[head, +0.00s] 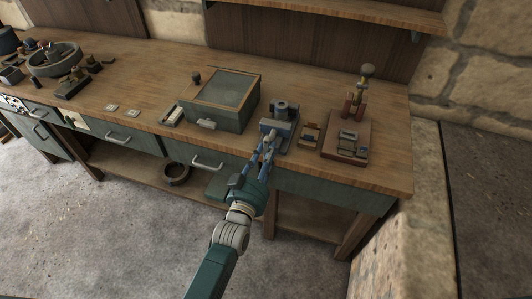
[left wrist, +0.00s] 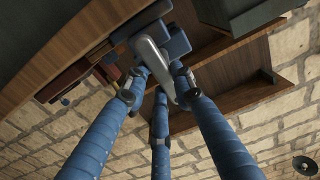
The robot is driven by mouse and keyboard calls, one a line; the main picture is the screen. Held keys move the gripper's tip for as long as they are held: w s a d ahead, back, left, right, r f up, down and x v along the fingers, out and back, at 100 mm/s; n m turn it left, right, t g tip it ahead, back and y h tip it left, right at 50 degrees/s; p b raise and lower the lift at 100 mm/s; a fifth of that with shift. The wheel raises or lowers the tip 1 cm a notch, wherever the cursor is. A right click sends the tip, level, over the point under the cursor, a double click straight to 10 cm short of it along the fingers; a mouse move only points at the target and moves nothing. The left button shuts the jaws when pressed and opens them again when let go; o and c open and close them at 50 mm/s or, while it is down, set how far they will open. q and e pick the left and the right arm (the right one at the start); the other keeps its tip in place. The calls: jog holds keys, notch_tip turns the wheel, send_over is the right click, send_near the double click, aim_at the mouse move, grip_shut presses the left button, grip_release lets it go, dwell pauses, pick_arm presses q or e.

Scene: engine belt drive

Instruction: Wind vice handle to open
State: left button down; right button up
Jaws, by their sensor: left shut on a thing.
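The blue-grey vice (head: 278,128) stands at the front edge of the workbench, right of the grey-green box. In the left wrist view the vice body (left wrist: 177,43) shows at the top. Its grey metal handle (left wrist: 152,57) runs down between my fingers. My left gripper (head: 267,149) reaches up to the front of the vice from below. Its blue fingers (left wrist: 157,88) are closed around the handle. The fingers hide part of the handle in the head view. My right gripper is in neither view.
The grey-green box with a glass lid (head: 228,90) stands left of the vice. A brown board with a small upright device (head: 346,140) stands to the right. Drawers with handles (head: 207,163) line the bench front. A shelf (head: 340,12) runs above.

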pick_arm(q)
jog(key=shift+w+d+r, duration=0.15)
jog(key=shift+w+r, duration=0.15)
jog(key=shift+r, duration=0.3)
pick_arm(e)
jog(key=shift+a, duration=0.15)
pick_arm(q)
jog(key=c, duration=1.7)
grip_release()
jog(key=shift+o, duration=1.3)
jog(key=shift+w+d+f, duration=0.1)
jog(key=shift+w, duration=0.05)
jog(key=shift+w+d+f, duration=0.15)
jog(key=shift+w+f, duration=0.25)
jog(key=shift+f, duration=0.1)
jog(key=shift+s, duration=0.1)
jog(key=v, duration=1.1)
jog(key=shift+s, duration=0.35)
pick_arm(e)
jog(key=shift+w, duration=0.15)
